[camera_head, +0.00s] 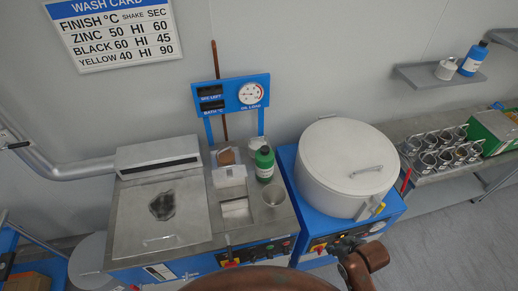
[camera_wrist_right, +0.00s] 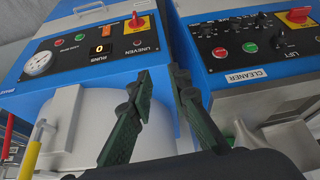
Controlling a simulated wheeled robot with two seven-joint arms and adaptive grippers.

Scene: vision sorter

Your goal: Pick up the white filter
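I cannot single out the white filter with certainty. In the head view a pale, translucent white block-like piece (camera_head: 230,178) stands on the left steel machine, beside a green bottle (camera_head: 264,163). A small white round piece (camera_head: 256,143) sits just behind the bottle. My right gripper (camera_head: 343,247) is low in front of the right blue machine, away from both white pieces. In the right wrist view its two dark green fingers (camera_wrist_right: 160,75) stand apart with nothing between them, facing the blue control fronts. My left gripper is not in view.
A large white lidded drum (camera_head: 345,165) sits on the right blue machine. Racked metal cups (camera_head: 440,152) are on the right bench. A wall shelf (camera_head: 425,78) holds a mug and blue bottle.

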